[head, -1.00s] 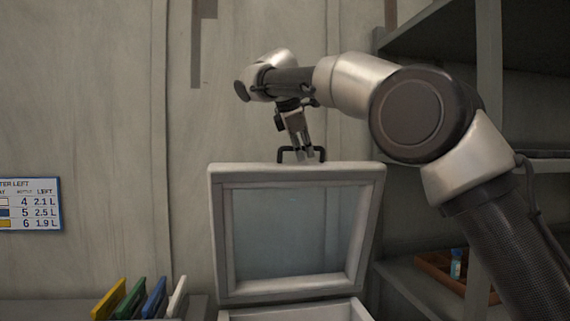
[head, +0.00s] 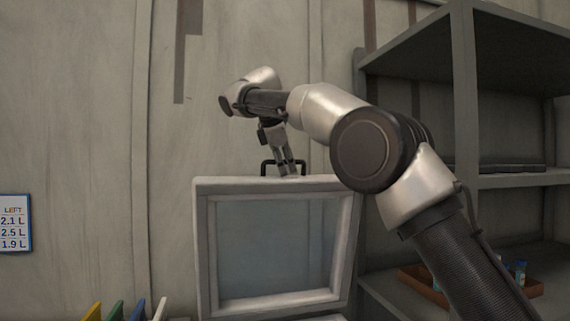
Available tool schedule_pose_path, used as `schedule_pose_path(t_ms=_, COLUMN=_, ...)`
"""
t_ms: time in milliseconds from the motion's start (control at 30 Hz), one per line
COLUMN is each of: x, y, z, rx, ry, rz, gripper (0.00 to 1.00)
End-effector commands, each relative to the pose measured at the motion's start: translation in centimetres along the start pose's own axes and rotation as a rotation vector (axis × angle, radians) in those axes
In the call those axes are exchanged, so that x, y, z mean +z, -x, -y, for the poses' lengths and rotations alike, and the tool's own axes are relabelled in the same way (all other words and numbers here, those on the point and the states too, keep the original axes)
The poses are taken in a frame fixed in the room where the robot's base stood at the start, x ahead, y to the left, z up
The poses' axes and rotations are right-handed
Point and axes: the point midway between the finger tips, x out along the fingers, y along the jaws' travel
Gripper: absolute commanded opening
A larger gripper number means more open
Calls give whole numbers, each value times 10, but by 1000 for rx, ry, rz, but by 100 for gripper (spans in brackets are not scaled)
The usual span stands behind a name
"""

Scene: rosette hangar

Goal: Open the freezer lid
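The freezer lid (head: 201,245) stands raised and nearly upright at the centre, a pale frame around a grey-blue panel. Its dark handle (head: 265,166) sticks up from the top edge. My gripper (head: 288,171) points down at the handle from above, with its fingertips at the bar. The fingers overlap the handle in this view, so I cannot tell whether they are closed on it or only beside it. The freezer body is almost wholly below the picture's bottom edge.
A grey shelf unit (head: 468,100) stands at the right behind my arm, with a brown tray (head: 530,290) holding small bottles low down. Coloured upright panels (head: 115,311) show at the bottom left. A sign (head: 14,222) hangs on the left wall.

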Motion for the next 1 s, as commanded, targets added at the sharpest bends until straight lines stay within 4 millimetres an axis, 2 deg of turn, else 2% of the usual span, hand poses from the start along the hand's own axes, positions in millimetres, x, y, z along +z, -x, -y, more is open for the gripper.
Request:
schedule_pose_path(t_ms=167, x=0, y=0, z=0, rx=-1, ry=0, rz=1, gripper=35)
schedule_pose_path(t_ms=267, x=0, y=8, z=0, rx=0, ry=1, rz=0, gripper=35)
schedule_pose_path(t_ms=500, x=-2, y=52, z=0, rx=2, ry=0, rz=-3, gripper=35)
schedule_pose_path(t_ms=700, x=-1, y=69, z=-1, rx=1, ry=-1, rz=0, gripper=35)
schedule_pose_path(t_ms=1000, x=-1, y=75, z=1, rx=-1, ry=1, rz=0, gripper=35)
